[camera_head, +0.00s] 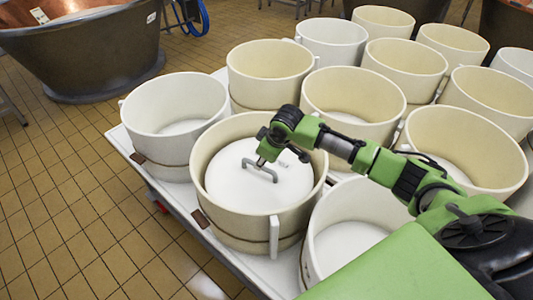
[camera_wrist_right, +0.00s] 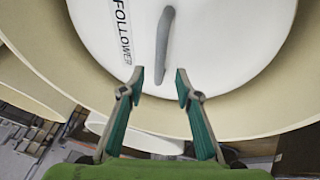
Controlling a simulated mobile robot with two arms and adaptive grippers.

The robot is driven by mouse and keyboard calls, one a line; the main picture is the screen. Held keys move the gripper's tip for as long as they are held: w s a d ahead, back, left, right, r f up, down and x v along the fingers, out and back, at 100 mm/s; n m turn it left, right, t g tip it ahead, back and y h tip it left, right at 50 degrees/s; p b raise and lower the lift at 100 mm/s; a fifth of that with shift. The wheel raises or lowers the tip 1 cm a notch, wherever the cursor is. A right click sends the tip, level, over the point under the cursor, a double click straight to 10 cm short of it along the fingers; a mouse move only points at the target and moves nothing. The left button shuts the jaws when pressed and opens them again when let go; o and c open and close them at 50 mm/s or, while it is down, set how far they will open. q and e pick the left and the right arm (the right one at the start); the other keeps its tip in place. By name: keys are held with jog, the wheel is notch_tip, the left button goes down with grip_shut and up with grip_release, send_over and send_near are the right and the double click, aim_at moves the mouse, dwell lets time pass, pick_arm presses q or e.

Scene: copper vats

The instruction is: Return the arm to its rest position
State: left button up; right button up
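My right arm comes in from the right in the head view and reaches over a cream round mould (camera_head: 208,212). In that mould lies a white disc-shaped follower (camera_head: 235,180) with a grey bar handle (camera_head: 262,172). My right gripper (camera_head: 271,150) is above the disc, close to the handle. In the right wrist view the gripper (camera_wrist_right: 160,85) is open, with its fingers apart and nothing between the tips. The handle (camera_wrist_right: 164,40) and the disc (camera_wrist_right: 215,60), printed "FOLLOWER", lie beyond the fingertips. My left gripper is out of view.
Several cream and white moulds, such as one at left (camera_head: 150,125) and one behind (camera_head: 345,90), crowd the white table (camera_head: 122,140) around the arm. A large vat (camera_head: 95,55) stands at the upper left. The tiled floor (camera_head: 60,210) at left is clear.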

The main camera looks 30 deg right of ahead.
jog(key=v, duration=0.5)
jog(key=shift+r, duration=0.1)
